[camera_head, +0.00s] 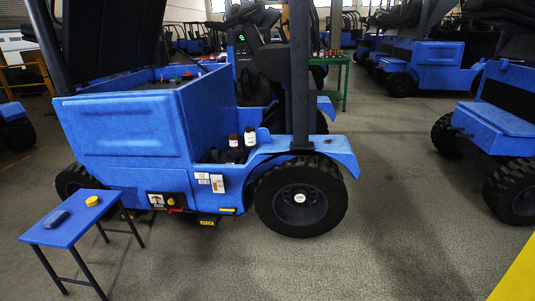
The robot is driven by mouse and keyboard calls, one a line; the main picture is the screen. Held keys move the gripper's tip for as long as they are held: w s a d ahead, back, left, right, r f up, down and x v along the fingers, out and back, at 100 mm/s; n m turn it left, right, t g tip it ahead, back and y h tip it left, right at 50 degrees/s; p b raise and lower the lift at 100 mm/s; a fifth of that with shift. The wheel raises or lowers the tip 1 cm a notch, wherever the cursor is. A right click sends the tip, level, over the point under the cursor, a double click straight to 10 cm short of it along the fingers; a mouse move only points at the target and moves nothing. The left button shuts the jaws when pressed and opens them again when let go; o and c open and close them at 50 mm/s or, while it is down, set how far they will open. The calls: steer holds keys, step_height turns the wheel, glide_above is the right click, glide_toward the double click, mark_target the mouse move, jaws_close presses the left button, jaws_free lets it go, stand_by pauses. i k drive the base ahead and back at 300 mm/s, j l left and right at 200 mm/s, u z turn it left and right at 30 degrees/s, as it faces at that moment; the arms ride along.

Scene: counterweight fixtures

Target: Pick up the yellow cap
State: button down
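The yellow cap (92,201) is small and round. It lies on top of a small blue table (69,222) with thin dark legs, at the lower left. A dark blue oblong object (57,219) lies on the same table, to the left of the cap and apart from it. My gripper is not in view.
A blue forklift (128,128) stands just behind the table, with two dark bottles (250,139) on its side. Its large black wheel (300,197) is at the centre. Another blue vehicle (512,122) stands at the right. Grey floor (400,215) between them is clear.

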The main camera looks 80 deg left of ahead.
mark_target(92, 202)
steer(key=u, duration=2.65)
